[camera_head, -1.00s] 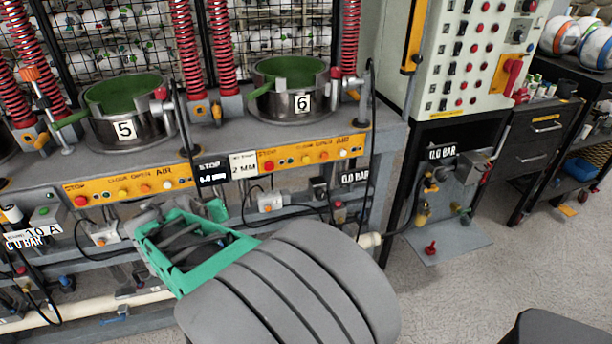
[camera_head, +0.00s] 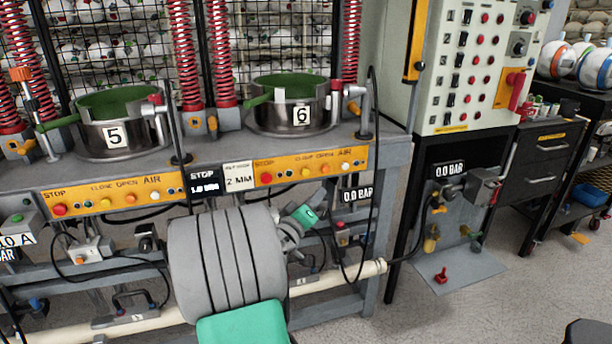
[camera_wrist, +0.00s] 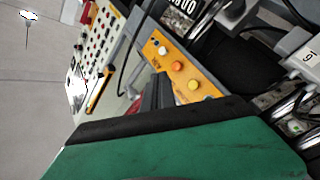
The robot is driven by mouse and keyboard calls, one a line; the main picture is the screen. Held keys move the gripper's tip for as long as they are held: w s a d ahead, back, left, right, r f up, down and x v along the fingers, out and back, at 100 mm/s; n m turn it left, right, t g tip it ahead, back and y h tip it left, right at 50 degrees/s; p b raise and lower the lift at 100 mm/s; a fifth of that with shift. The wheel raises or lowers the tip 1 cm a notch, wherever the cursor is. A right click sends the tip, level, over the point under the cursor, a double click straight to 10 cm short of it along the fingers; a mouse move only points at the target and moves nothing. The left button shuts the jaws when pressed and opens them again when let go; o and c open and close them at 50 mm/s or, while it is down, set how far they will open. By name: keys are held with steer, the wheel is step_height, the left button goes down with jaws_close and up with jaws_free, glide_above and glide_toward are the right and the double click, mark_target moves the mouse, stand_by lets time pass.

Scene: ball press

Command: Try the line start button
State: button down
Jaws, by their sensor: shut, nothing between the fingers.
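No button in view carries a readable line start label, so I cannot tell which one it is. An orange strip (camera_head: 310,167) under press 6 (camera_head: 290,116) has a red button marked STOP and yellow, orange and white ones. A similar strip (camera_head: 120,195) runs under press 5 (camera_head: 118,135). A tall cream control panel (camera_head: 478,70) on the right holds rows of red and black controls. My gripper (camera_head: 305,214) is in front of the bench, below the press 6 strip. In the wrist view its dark fingers (camera_wrist: 158,92) are shut and empty, with the orange strip (camera_wrist: 180,65) beyond them.
A small box with a green button (camera_head: 16,218) is at the left edge. Hoses and a cream pipe (camera_head: 335,277) run below the bench. A valve plate (camera_head: 455,272) stands out under the panel. Grey floor (camera_head: 510,290) is open at the right front.

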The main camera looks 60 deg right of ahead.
steer(key=w+d, duration=0.6)
steer(key=shift+p, duration=0.35)
steer(key=shift+w+d, duration=0.1)
stand_by(1.7)
steer(key=shift+w+d, duration=0.2)
steer(key=shift+w+d, duration=0.35)
stand_by(0.8)
steer(key=shift+s+a+b, duration=0.1)
steer(key=shift+b, duration=0.2)
steer(key=shift+s+a, duration=0.5)
steer(key=shift+a, duration=0.05)
steer(key=shift+s+a+b, duration=0.6)
steer(key=shift+s+a, duration=1.15)
steer(key=shift+s, duration=0.05)
